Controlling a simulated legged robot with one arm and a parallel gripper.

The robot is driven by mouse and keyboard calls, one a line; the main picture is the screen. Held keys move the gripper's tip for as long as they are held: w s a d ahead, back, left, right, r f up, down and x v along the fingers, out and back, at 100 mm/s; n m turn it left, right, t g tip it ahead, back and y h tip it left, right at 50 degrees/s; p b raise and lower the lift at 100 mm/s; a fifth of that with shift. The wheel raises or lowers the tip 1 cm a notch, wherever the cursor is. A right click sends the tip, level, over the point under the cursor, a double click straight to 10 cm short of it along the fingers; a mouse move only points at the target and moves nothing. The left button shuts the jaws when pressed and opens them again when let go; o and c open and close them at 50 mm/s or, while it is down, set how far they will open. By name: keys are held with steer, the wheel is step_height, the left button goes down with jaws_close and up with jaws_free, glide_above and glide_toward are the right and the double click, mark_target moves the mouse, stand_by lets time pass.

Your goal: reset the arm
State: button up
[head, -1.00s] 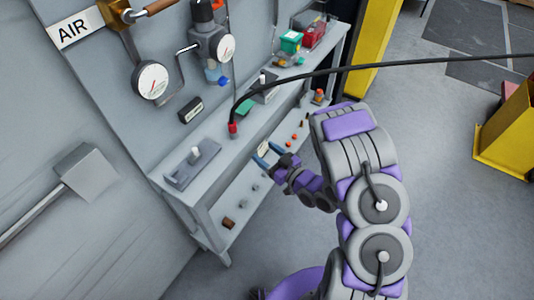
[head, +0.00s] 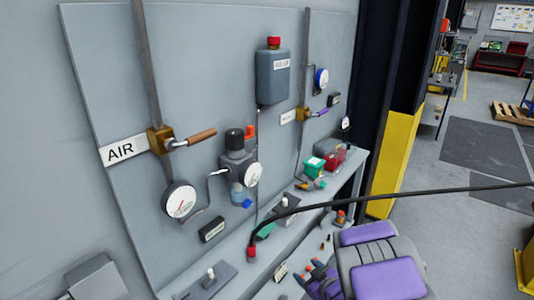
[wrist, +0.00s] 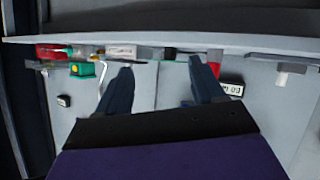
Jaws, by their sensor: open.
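My arm (head: 375,262) shows at the bottom of the head view, grey and purple, bent beside the bench. My gripper (head: 312,270) is partly in view there, just in front of the bench's front edge. In the wrist view my gripper (wrist: 163,82) has its two dark fingers spread apart with nothing between them. The grey bench (head: 237,262) and the wall panel (head: 100,60) lie to its left in the head view.
The panel carries an AIR sign (head: 121,150), a brown-handled valve (head: 200,136) and gauges (head: 180,201). A black cable (head: 400,201) crosses above my arm. Open floor lies right.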

steer(key=s+d+r+m+g+h, duration=0.5)
steer(key=s+d+r+h, duration=0.3)
steer(key=s+d+r, duration=0.25)
steer(key=s+a+r+m+g+y, duration=0.1)
steer(key=s+a+r+g, duration=0.2)
steer(key=s, duration=0.7)
steer(key=s+a+r+m+g, duration=0.1)
steer(key=s+a+r+g, duration=0.1)
steer(key=s, duration=0.8)
steer(key=s+a+r+m+g+y, duration=0.1)
steer(key=s+a+r+g, duration=0.2)
steer(key=s, duration=0.7)
steer(key=shift+a+r+g+y, duration=0.3)
steer(key=shift+a, duration=0.55)
steer(key=shift+c, duration=0.3)
